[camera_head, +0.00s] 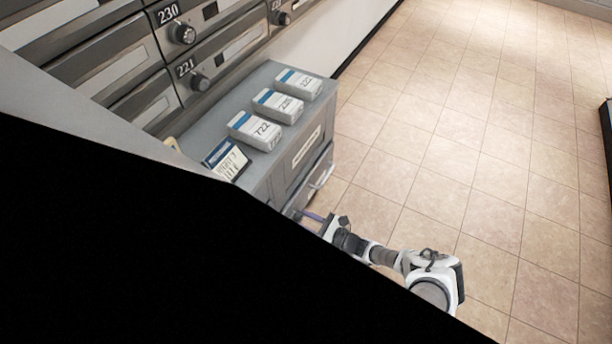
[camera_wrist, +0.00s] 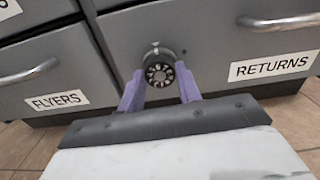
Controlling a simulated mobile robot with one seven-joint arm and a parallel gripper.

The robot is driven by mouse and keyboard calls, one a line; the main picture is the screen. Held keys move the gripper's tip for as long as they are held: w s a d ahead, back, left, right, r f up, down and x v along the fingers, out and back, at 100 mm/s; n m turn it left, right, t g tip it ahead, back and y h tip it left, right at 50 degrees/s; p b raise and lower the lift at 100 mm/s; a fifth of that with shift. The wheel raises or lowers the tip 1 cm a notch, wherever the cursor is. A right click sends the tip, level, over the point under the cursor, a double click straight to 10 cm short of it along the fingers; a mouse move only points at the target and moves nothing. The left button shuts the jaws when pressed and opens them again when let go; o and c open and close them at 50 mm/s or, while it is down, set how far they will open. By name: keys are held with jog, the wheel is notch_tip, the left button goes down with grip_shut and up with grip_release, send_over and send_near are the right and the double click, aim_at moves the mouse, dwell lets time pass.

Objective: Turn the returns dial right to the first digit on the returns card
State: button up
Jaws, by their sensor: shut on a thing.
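The returns dial (camera_wrist: 160,72) is a round dark knob with a pale, notched face on a grey drawer front, left of the RETURNS label (camera_wrist: 272,66). A small pale mark sits just above it. My gripper (camera_wrist: 160,88) has its two purple fingers on either side of the dial and is shut on it. In the head view my gripper (camera_head: 312,216) is at the cabinet's front, and the dial is hidden there. The returns card may be the blue and white card (camera_head: 227,160) standing on the cabinet top; its writing is too small to read.
A drawer with a FLYERS label (camera_wrist: 57,101) is left of the dial. Numbered mailboxes (camera_head: 205,65) stand behind. A black area blocks the lower left.

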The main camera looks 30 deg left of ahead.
jog(key=shift+m, duration=0.3)
jog(key=m+b, duration=0.7)
jog(key=m, duration=1.2)
jog(key=shift+f+m, duration=0.1)
jog(key=shift+m, duration=0.2)
jog(key=shift+m, duration=0.3)
jog(key=o, duration=1)
jog(key=d+p, duration=0.1)
jog(key=d, duration=1.3)
jog(key=shift+w+p, duration=0.4)
